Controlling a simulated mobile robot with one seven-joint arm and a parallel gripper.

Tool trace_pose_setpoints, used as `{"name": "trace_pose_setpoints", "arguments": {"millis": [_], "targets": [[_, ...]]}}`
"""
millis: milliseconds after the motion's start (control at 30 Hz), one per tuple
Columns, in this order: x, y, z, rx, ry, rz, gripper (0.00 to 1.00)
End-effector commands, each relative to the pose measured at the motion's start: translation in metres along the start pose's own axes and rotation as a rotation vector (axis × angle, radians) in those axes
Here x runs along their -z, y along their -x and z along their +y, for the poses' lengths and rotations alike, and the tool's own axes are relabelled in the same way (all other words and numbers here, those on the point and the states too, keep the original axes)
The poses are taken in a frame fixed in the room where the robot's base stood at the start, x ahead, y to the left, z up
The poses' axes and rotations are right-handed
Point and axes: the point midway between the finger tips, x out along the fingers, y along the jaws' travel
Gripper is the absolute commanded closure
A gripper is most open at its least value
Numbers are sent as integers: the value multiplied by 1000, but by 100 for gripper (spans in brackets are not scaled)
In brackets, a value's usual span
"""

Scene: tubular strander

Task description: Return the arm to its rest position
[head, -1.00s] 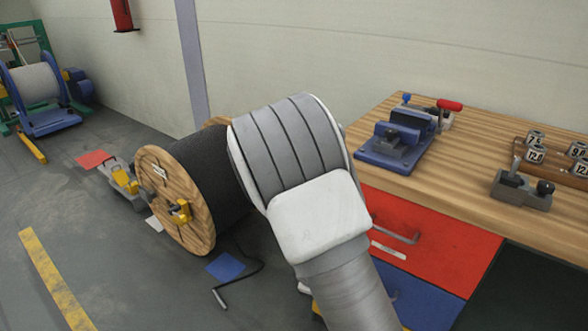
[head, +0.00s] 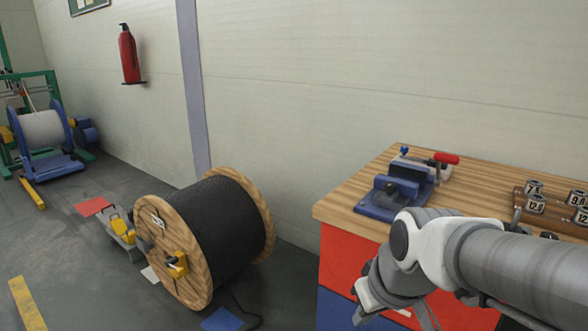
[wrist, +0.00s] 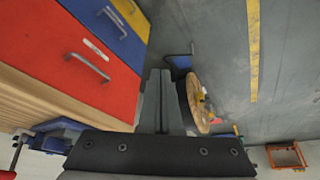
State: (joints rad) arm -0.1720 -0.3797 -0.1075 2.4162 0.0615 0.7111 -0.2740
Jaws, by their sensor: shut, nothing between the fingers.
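My arm (head: 515,270) reaches in from the right edge of the head view, bent at a joint in front of the workbench. A wooden cable drum (head: 215,235) wound with black cable stands on the floor, left of my arm. It also shows in the wrist view (wrist: 197,100).
The workbench (head: 340,205) carries a blue vise (head: 395,190) and several labelled dies (head: 536,203). A yellow and grey device (head: 122,230) sits beside the drum. A fire extinguisher (head: 129,57) hangs on the wall. The floor at left front is mostly clear.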

Motion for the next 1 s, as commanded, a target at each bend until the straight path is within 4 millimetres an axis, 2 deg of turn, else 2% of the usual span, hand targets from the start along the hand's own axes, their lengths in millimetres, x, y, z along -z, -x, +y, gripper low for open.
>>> {"name": "trace_pose_setpoints", "arguments": {"millis": [33, 100, 400, 467, 667, 1000], "targets": [[-7, 14, 2, -15, -39, 21, 100], [-17, 30, 4, -33, -89, 37, 100], [-59, 74, 8, -123, -276, 95, 100], [-50, 94, 8, -121, -279, 90, 100], [-32, 134, 8, -119, -275, 88, 100], [2, 215, 9, -118, -274, 88, 100]]}}
